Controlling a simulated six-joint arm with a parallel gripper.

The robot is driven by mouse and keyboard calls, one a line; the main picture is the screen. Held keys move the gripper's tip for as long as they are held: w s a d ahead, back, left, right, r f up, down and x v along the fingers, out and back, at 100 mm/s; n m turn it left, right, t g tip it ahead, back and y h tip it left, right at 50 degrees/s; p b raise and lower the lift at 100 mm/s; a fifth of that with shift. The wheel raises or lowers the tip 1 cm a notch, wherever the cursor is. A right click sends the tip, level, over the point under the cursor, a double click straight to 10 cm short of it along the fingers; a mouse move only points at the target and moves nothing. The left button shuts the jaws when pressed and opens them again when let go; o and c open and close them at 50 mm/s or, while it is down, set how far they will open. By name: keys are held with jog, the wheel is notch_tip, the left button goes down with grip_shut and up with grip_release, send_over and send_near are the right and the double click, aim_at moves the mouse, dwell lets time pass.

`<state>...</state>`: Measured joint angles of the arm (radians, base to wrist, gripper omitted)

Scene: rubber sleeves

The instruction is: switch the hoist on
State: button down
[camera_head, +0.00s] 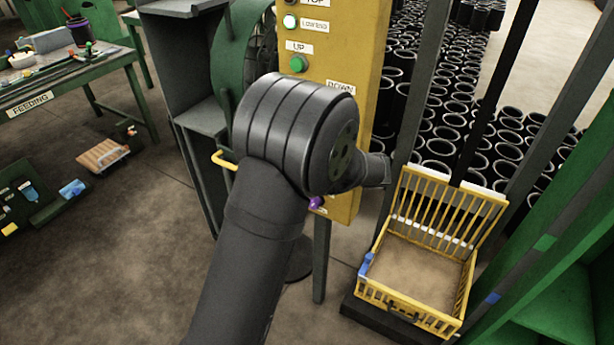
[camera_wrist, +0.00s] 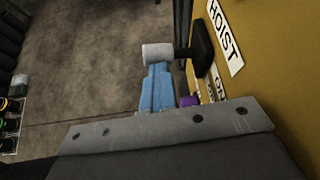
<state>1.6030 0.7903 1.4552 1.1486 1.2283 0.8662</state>
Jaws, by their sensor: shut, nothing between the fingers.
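The hoist switch (camera_wrist: 202,46) is a black lever on the yellow panel (camera_wrist: 275,70), beside a white HOIST label (camera_wrist: 225,38). A pale grey cylindrical grip (camera_wrist: 157,52) sticks out from the lever. My gripper (camera_wrist: 157,70) has its blue fingers together, with their tips right at the grip; I cannot tell whether they touch it. Small labels (camera_wrist: 215,85) below the lever are partly hidden and hard to read. In the head view the yellow panel (camera_head: 345,60) stands behind my arm, which hides the switch and the fingers.
A purple part (camera_wrist: 189,100) sits low by the panel. The panel also carries a green UP button (camera_head: 298,64) and a lit white button (camera_head: 290,22). A yellow basket (camera_head: 461,291) stands at the right. Several black sleeves (camera_head: 447,147) stand behind. A green FEEDING table (camera_head: 60,95) is at the left.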

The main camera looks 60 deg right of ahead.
jog(key=v, duration=1.7)
jog(key=shift+s, duration=0.2)
jog(key=shift+w+a, duration=0.1)
jog(key=shift+w, duration=0.05)
jog(key=a+x, duration=0.1)
jog(key=x, duration=1.2)
jog(key=shift+n+h, duration=0.8)
jog(key=shift+h, duration=0.1)
jog(key=shift+s+d+f, duration=0.15)
jog(key=shift+s+f, duration=0.5)
jog(key=shift+f, duration=0.15)
jog(key=shift+s+d+f, duration=0.15)
jog(key=shift+s+f, duration=0.5)
jog(key=shift+f, duration=0.15)
jog(key=shift+w, duration=0.1)
